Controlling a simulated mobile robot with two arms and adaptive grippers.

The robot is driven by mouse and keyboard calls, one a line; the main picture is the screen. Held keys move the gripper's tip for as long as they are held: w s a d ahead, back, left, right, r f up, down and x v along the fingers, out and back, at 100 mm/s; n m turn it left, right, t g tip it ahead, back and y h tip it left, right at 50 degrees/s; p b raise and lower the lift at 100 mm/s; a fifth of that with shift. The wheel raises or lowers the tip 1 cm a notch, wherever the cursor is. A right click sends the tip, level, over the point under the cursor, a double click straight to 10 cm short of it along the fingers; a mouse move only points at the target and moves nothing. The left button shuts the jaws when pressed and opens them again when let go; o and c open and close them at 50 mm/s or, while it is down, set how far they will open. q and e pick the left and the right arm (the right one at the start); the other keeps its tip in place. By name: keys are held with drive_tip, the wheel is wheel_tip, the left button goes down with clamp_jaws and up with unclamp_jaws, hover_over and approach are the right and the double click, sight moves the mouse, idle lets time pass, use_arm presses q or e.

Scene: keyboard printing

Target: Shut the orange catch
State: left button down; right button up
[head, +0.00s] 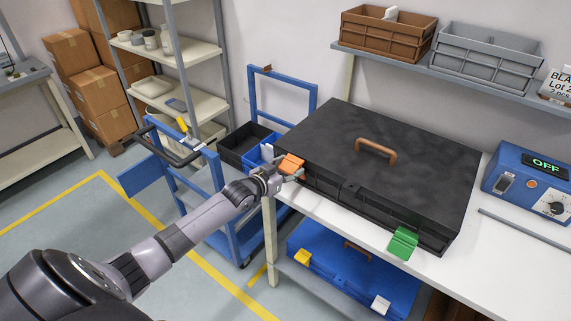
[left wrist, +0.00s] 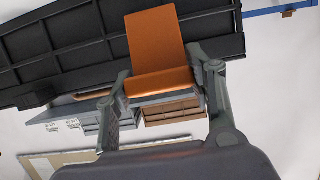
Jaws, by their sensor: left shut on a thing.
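A large black case (head: 400,150) lies with its lid down on the white workbench (head: 505,255). Its orange catch (head: 291,164) is at the left end of the front edge, and its green catch (head: 402,244) is near the right end. My left gripper (head: 285,179) is at the orange catch. In the left wrist view the orange catch (left wrist: 155,48) sits between the two fingers (left wrist: 163,88), which are shut on its sides. Its outer part looks angled to the plate on the case. Whether it is fully latched I cannot tell. My right gripper is out of view.
A blue case (head: 340,262) with yellow and white catches lies on the shelf below. A blue trolley (head: 205,205) stands left of the bench. A blue control box (head: 530,185) reading OFF is at the right. Crates (head: 388,32) stand on the shelf above.

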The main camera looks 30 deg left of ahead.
sight(293, 160)
use_arm(q)
drive_tip(key=shift+w+d+r, duration=0.1)
drive_tip(key=shift+w+r, duration=0.95)
drive_tip(key=shift+w, duration=0.15)
drive_tip(key=shift+w+r, duration=0.15)
idle(0.8)
drive_tip(key=c, duration=1.2)
unclamp_jaws()
drive_tip(key=o, duration=0.5)
drive_tip(key=shift+d+f, duration=0.1)
drive_tip(key=shift+f, duration=0.25)
drive_tip(key=shift+s, duration=0.2)
drive_tip(key=shift+s, duration=0.3)
drive_tip(key=v, duration=1.1)
drive_tip(key=shift+r, duration=0.1)
